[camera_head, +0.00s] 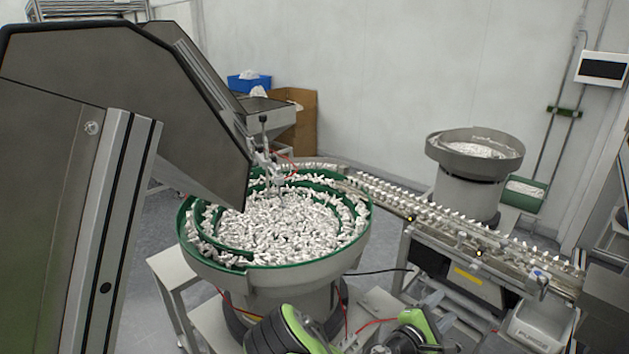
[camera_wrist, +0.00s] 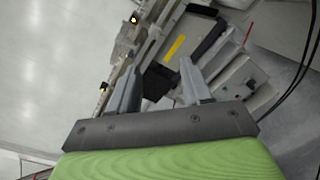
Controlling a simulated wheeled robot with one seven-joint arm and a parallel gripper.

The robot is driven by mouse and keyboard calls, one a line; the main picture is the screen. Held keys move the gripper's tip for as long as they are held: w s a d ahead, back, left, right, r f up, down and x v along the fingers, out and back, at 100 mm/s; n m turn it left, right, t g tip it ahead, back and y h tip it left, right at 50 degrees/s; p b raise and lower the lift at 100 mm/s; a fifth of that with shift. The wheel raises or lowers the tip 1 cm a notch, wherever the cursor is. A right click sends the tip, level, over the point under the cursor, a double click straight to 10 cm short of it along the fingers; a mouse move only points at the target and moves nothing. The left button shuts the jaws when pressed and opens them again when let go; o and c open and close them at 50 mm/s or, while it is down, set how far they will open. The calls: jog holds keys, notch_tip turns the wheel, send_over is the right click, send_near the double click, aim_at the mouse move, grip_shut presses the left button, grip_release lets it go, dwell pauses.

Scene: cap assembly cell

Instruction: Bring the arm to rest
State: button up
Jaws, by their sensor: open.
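In the wrist view my gripper (camera_wrist: 158,85) shows with its two grey fingers apart and nothing between them. The feeder machine with its yellow label (camera_wrist: 174,47) lies beyond the fingertips. In the head view parts of my arm (camera_head: 285,330), green and black, show at the bottom edge, in front of the bowl feeder's base. My fingertips cannot be made out clearly there.
A green-rimmed bowl feeder (camera_head: 273,272) full of white caps stands in the middle. A conveyor track (camera_head: 430,215) with caps runs right from it. A second bowl (camera_head: 474,160) stands behind. A large grey hopper (camera_head: 130,75) fills the left. Open floor shows between the machines.

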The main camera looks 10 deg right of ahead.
jog(key=s+a+m+g+y, duration=0.4)
jog(key=s+m+g+y, duration=0.3)
jog(key=s+m, duration=0.5)
jog(key=s+a+r+m+t+y, duration=0.1)
jog(key=s+a+r+y, duration=0.3)
jog(key=s+a+r, duration=0.2)
jog(key=s+a+r+m+t+y, duration=0.1)
jog(key=s+a+r+y, duration=0.3)
jog(key=a, duration=0.7)
notch_tip(320, 180, up, 3)
jog(key=shift+s+a+r+m+t, duration=0.2)
jog(key=shift+s+m+t, duration=0.1)
jog(key=shift+s+t, duration=0.65)
jog(key=shift+s, duration=0.15)
